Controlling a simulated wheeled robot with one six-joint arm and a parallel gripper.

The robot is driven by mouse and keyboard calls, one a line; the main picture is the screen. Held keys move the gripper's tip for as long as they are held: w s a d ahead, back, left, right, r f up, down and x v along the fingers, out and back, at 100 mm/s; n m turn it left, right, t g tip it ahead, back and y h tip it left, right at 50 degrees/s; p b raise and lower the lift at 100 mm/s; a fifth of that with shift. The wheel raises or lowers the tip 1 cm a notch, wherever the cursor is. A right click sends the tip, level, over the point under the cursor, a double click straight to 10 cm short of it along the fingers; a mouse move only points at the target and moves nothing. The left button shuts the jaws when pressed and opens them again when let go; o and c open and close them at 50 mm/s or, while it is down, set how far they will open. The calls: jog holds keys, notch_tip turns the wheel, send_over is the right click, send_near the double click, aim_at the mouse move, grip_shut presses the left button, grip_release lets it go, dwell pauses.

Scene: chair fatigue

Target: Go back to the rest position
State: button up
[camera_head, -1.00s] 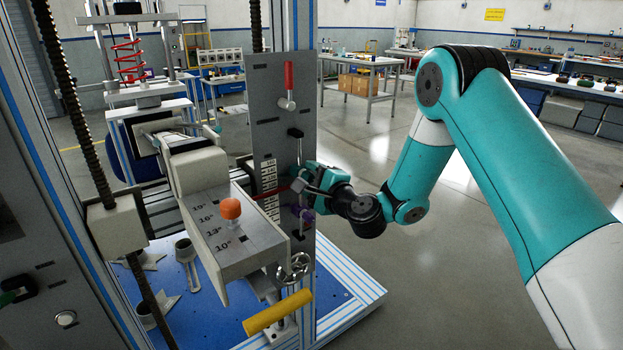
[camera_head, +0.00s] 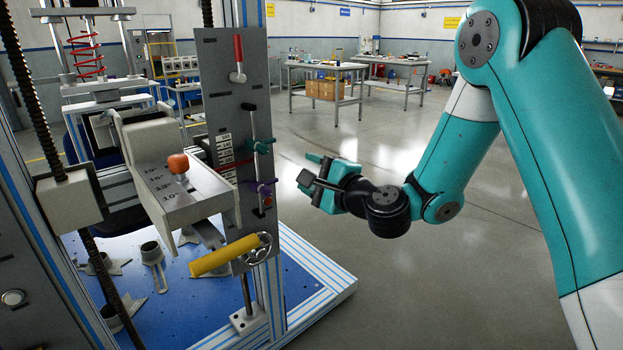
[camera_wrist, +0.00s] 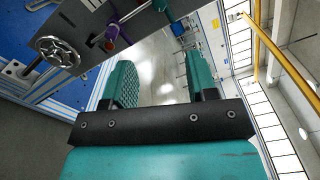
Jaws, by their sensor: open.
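My gripper (camera_head: 316,172) is in free air to the right of the machine's grey control panel (camera_head: 222,100), apart from it. In the wrist view the two teal fingers (camera_wrist: 158,88) stand apart with nothing between them. The panel carries a red-handled lever (camera_head: 238,58), a green slider knob (camera_head: 260,146) and a purple slider knob (camera_head: 264,188).
A handwheel (camera_head: 258,248) and a yellow handle (camera_head: 222,256) stick out at the machine's lower front. An orange knob (camera_head: 178,163) sits on the angled block. A workbench with boxes (camera_head: 326,88) stands behind. Open floor (camera_head: 330,255) lies right of the machine.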

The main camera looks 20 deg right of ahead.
jog(key=shift+s+d, duration=0.15)
jog(key=shift+s, duration=0.15)
jog(key=s+a+r+n+g+y+p, duration=0.4)
jog(key=s+a+r+n+g+p, duration=0.45)
jog(key=s+n, duration=0.6)
jog(key=s+d+r+n+g+h+p, duration=0.1)
jog(key=s+d+r+n+g+h, duration=0.1)
jog(key=s, duration=0.6)
jog(key=s+d+r+n+g+h+p, duration=0.2)
jog(key=s+d+n+g+h, duration=0.2)
jog(key=s, duration=0.5)
jog(key=n+g+h, duration=0.1)
jog(key=n+g, duration=0.1)
jog(key=n, duration=0.1)
jog(key=shift+s+r+n, duration=0.1)
jog(key=shift+n, duration=0.15)
